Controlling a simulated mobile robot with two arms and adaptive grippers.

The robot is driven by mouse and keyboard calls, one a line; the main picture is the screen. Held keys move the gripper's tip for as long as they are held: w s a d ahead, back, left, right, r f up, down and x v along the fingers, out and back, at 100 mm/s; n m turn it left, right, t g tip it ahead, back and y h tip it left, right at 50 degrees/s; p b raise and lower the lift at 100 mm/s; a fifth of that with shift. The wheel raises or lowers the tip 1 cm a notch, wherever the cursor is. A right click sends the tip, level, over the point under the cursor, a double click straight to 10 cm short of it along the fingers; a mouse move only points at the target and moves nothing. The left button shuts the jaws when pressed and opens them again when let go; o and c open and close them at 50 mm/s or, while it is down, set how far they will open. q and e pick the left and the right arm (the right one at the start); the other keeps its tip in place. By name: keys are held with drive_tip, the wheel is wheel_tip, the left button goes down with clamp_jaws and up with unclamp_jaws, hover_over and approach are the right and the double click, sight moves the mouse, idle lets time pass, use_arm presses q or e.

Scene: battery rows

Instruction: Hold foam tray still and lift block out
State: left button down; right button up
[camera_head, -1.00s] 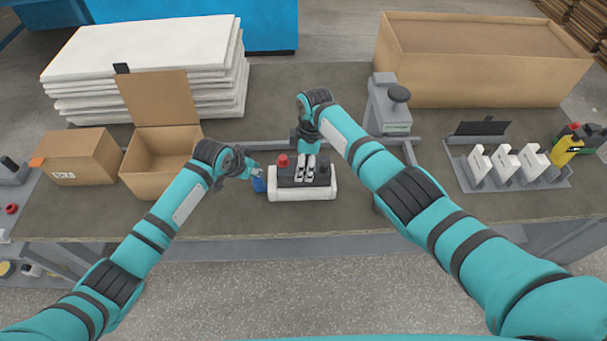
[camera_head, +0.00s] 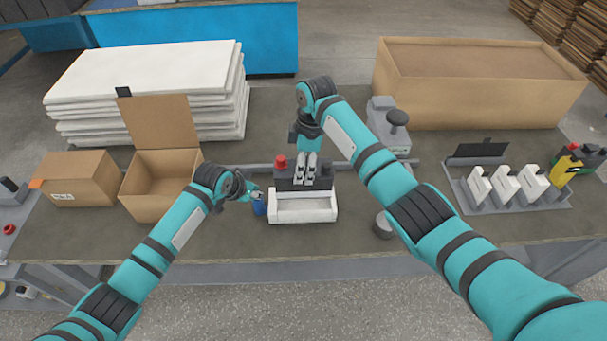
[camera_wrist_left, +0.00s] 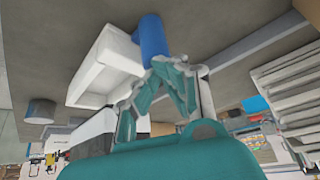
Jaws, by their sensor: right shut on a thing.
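The white foam tray (camera_head: 303,218) stands near the table's front edge, its recess open and empty in the head view. The dark grey block (camera_head: 288,183) with a red knob (camera_head: 281,161) is above and behind the tray's back rim. My right gripper (camera_head: 318,180) points down and is shut on the block. A blue piece (camera_head: 259,208) is at the tray's left side. It also shows in the left wrist view (camera_wrist_left: 152,38) against the tray (camera_wrist_left: 103,66). My left gripper (camera_head: 256,196) is at this blue piece; whether its fingers are closed on it is unclear.
An open cardboard box (camera_head: 160,185) and a closed one (camera_head: 75,178) stand left. White sheets (camera_head: 145,90) are stacked behind. A grey device (camera_head: 388,128) stands behind my right arm. A rack with white parts (camera_head: 505,190) is at right. Table space right of the tray is partly clear.

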use_arm(q)
drive_tip(key=shift+s+a+f, duration=0.15)
use_arm(e)
drive_tip(key=shift+w+r, duration=0.1)
drive_tip(key=shift+r, duration=0.65)
drive_tip(key=shift+a, duration=0.1)
drive_tip(key=shift+r, duration=0.1)
